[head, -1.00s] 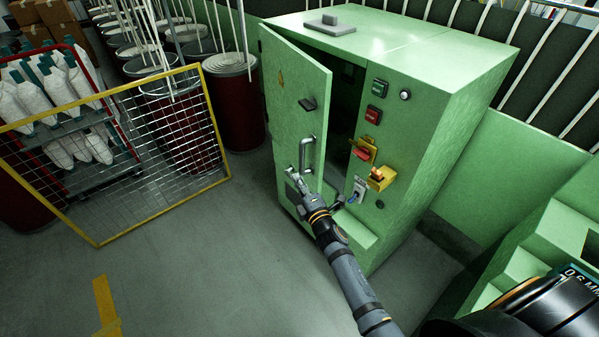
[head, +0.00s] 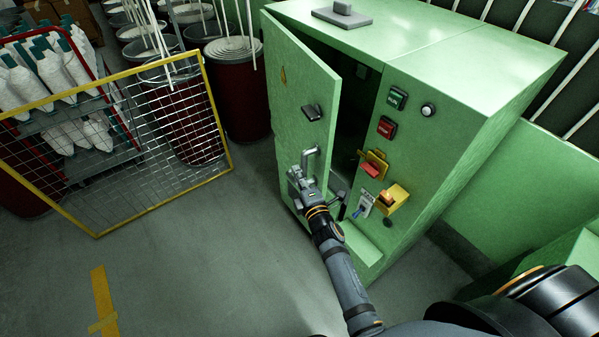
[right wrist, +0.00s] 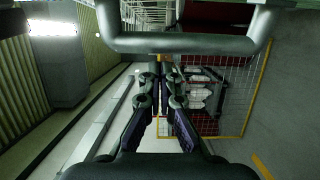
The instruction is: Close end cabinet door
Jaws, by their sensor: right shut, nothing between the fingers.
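The green cabinet's end door (head: 298,75) stands ajar, hinged on its left, with a dark gap between its free edge and the control panel. It has a black latch (head: 312,112) and a grey bar handle (head: 311,160) low near the free edge. My right gripper (head: 297,178) is at the handle's lower part, in front of the door. In the right wrist view the handle (right wrist: 190,44) crosses the top, and the shut fingers (right wrist: 158,88) are below it with nothing between them. I cannot tell whether they touch the door. My left gripper is out of view.
The cabinet's control panel has buttons and a yellow switch (head: 393,200) right of the gap. A yellow-framed mesh panel (head: 217,125) stands to the left, before red drums (head: 238,95) and a rack of white bottles (head: 65,80). The floor at front left is clear.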

